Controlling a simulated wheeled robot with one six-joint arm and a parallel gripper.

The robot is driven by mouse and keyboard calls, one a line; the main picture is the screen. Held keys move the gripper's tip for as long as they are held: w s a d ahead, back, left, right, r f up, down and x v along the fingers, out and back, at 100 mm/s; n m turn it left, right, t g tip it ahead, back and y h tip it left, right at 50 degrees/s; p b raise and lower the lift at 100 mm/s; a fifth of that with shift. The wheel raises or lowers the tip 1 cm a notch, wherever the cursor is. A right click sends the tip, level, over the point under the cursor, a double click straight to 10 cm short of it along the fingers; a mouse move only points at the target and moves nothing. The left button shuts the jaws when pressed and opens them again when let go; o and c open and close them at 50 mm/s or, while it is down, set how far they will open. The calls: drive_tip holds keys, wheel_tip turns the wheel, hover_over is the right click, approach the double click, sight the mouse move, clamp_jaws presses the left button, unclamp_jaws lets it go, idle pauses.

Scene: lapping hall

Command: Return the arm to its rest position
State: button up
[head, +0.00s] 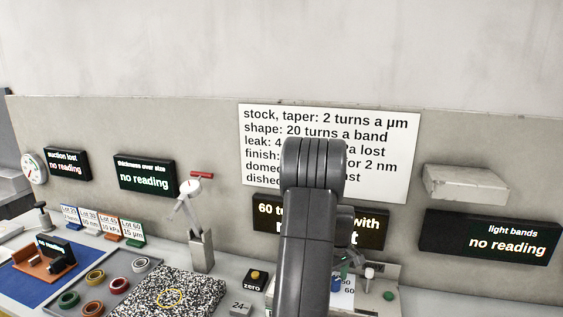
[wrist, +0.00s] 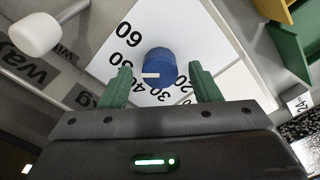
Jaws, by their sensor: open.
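My arm rises through the middle of the head view, bent over at the top, hiding part of the wall sign and a display. My gripper (wrist: 160,82) is open in the wrist view, its two green fingers apart on either side of a blue knob (wrist: 161,64). The knob has a white mark and sits on a white numbered dial plate (wrist: 112,68). Whether the fingers touch the knob is not clear.
A white-knobbed lever (wrist: 36,34) stands close beside the gripper. The bench also holds a speckled black-and-white plate (head: 172,293), a tray (head: 118,284) of coloured rings, and a zero button box (head: 255,281). The wall carries a sign (head: 385,150) and dark displays (head: 490,238). Space above is clear.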

drive_tip(key=shift+n+p, duration=0.6)
drive_tip(key=shift+n, duration=1.4)
